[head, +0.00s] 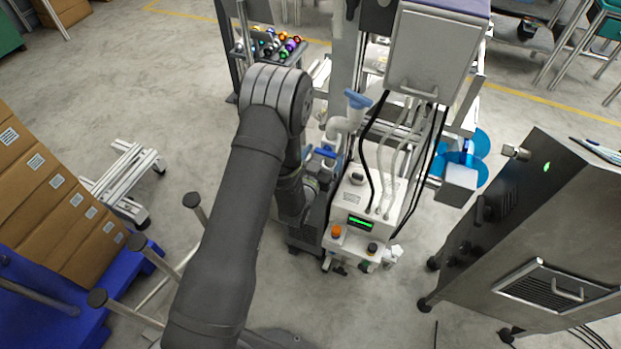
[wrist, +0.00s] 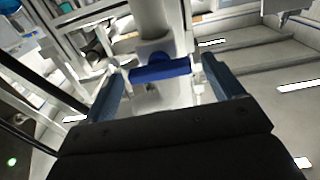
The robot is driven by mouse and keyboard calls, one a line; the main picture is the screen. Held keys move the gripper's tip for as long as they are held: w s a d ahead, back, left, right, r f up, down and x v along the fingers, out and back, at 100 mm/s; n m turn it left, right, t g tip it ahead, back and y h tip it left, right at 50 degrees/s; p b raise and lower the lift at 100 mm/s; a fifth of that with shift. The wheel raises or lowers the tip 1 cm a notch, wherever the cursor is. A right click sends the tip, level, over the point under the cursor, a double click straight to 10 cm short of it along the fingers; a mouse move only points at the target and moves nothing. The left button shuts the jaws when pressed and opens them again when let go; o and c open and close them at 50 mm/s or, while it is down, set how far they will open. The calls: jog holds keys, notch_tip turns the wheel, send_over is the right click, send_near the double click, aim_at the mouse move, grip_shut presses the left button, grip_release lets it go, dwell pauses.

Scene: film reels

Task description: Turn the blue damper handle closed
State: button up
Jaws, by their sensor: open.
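The blue damper handle (wrist: 160,72) is a short blue bar across a white pipe (wrist: 155,25) in the wrist view. It lies crosswise between the two slate-blue fingers of my gripper (wrist: 163,69). The fingers are open, with a visible gap on each side of the bar, so they look apart from it. In the head view my gripper (head: 322,160) is at the left side of a white machine, by the pipe. Blue parts overlap there, and I cannot clearly tell handle from fingers.
The white machine (head: 362,215) with hoses and a green display stands right of my gripper. A blue-topped pipe piece (head: 357,98) rises above it. A grey box (head: 428,50) hangs over it. A steel cabinet (head: 545,235) stands right.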

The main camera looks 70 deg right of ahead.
jog(key=a, duration=1.5)
jog(key=shift+a, duration=0.35)
jog(key=d, duration=1.7)
jog(key=shift+d, duration=0.25)
